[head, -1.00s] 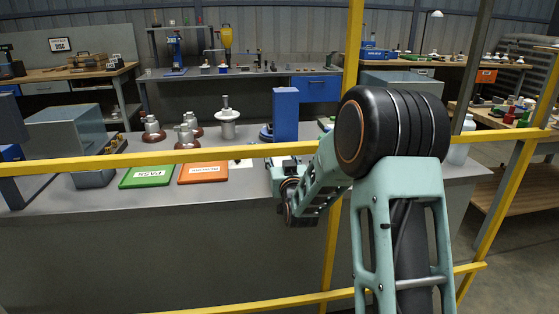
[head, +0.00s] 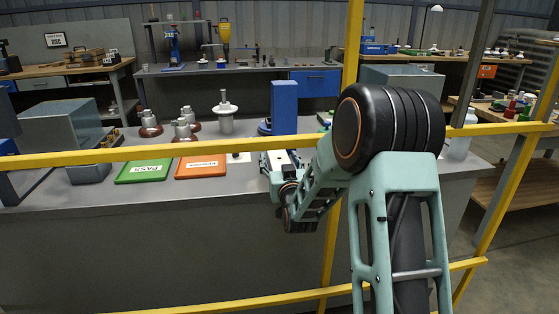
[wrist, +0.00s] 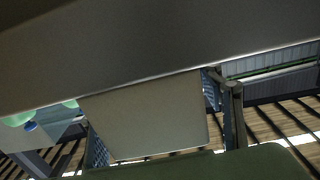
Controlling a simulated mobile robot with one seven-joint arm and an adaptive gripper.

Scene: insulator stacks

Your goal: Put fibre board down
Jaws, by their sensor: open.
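In the wrist view a pale, flat-faced rectangular piece (wrist: 150,118), which looks like the fibre board, sits between my two fingers. The blue-padded fingers of my gripper (wrist: 155,122) stand at either side of it. The jaws are open; I cannot tell whether a pad still touches the board. The board's top edge in that view meets a broad grey surface (wrist: 140,50). In the head view my gripper (head: 277,162) is at the front part of the grey bench (head: 225,192), below the blue column. The board is not clearly distinguishable there.
A green PASS panel (head: 146,170) and an orange panel (head: 202,167) lie left of my gripper. Brown-based insulators (head: 185,130), a white insulator (head: 225,115) and a blue column (head: 284,108) stand behind. A yellow rail (head: 110,155) crosses in front.

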